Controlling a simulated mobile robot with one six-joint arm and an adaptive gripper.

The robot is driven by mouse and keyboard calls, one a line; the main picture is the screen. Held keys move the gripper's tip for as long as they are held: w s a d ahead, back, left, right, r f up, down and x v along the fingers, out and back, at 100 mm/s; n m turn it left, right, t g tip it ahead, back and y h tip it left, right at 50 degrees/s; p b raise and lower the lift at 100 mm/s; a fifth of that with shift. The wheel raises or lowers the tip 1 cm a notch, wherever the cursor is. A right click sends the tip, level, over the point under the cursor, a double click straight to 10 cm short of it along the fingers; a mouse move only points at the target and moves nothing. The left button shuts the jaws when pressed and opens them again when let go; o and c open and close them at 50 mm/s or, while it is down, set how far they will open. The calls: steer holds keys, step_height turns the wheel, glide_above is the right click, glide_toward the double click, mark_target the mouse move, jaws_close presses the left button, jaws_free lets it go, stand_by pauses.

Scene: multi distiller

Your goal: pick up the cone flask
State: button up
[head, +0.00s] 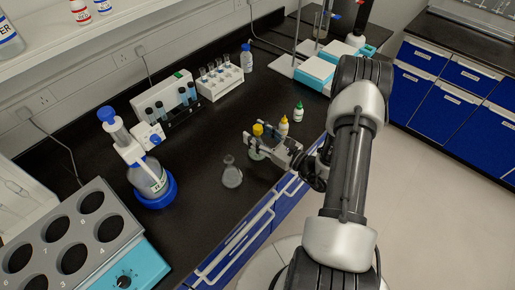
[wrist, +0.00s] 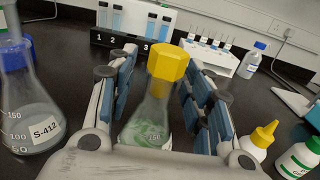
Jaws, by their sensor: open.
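A cone flask with a yellow cap (wrist: 168,62) and greenish contents (wrist: 147,128) stands upright in the middle of the wrist view. In the head view its yellow cap (head: 257,129) shows at my gripper. My gripper (wrist: 160,88) is open, with one blue-padded finger on each side of this flask. I see gaps between pads and glass; the flask's base is hidden by the gripper body. A second cone flask (wrist: 33,118), labelled S-412 with grey contents and no yellow cap, stands outside the fingers to the left. It also shows in the head view (head: 231,174).
A yellow-capped bottle (wrist: 257,142) and a green-capped bottle (wrist: 299,157) stand close on the right. A vial rack (head: 169,103) and a tube rack (head: 219,80) stand behind. A dispenser bottle (head: 146,172) is at left. Black bench is clear between flasks and racks.

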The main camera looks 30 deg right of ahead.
steer(key=shift+c, duration=0.6)
jaws_close()
